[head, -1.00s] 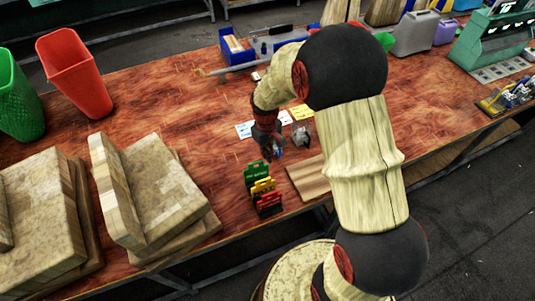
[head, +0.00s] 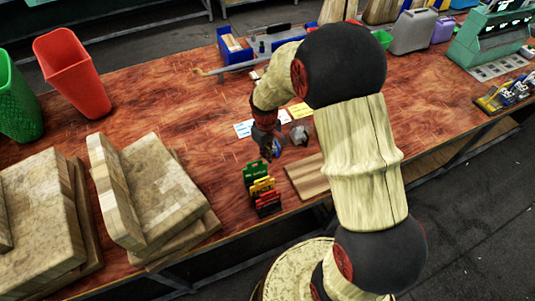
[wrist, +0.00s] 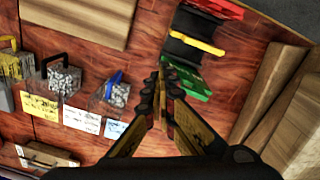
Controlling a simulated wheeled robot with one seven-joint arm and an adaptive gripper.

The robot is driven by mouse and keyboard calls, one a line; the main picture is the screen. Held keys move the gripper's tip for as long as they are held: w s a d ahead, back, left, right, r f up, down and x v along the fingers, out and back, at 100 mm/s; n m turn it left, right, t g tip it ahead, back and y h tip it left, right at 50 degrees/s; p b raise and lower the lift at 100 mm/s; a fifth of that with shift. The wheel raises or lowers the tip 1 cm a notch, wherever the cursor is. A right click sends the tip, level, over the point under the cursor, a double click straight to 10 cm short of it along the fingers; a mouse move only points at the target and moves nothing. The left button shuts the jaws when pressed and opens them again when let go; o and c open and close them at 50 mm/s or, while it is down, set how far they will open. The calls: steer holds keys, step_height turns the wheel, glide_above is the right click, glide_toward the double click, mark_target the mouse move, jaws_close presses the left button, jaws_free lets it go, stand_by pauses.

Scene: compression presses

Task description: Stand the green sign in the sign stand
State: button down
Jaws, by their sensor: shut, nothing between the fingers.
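The green sign (head: 255,172) stands upright in a row with a yellow sign (head: 263,186) and a red sign (head: 268,203) near the table's front edge. In the wrist view the green sign (wrist: 190,82) lies just beyond my fingertips, beside the yellow sign (wrist: 197,37) and the red sign (wrist: 217,9). The black sign stand (wrist: 186,48) shows between the signs. I cannot tell how deep the green sign sits in it. My gripper (head: 267,156) is shut and empty behind the green sign; its fingertips (wrist: 162,72) also show in the wrist view.
Grey blocks, one with a blue handle (wrist: 115,92), stand near paper labels (wrist: 83,121). A wooden board (head: 308,176) lies right of the signs. Stacked wooden slabs (head: 160,190) stand to the left.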

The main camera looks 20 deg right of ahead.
steer(key=shift+f+b, duration=0.8)
steer(key=shift+f, duration=0.7)
steer(key=shift+r+p, duration=0.3)
steer(key=shift+r, duration=0.05)
stand_by(0.6)
steer(key=shift+s+d+n, duration=0.2)
steer(key=shift+n, duration=0.3)
stand_by(0.4)
steer(key=shift+s+d+n, duration=0.15)
steer(key=shift+d+n, duration=0.05)
steer(key=shift+n, duration=0.4)
steer(key=shift+s+d+p, duration=0.1)
steer(key=shift+p, duration=0.25)
steer(key=shift+s+d+n, duration=0.1)
steer(key=shift+n, duration=0.5)
steer(key=shift+f+b, duration=0.4)
steer(key=shift+f, duration=0.4)
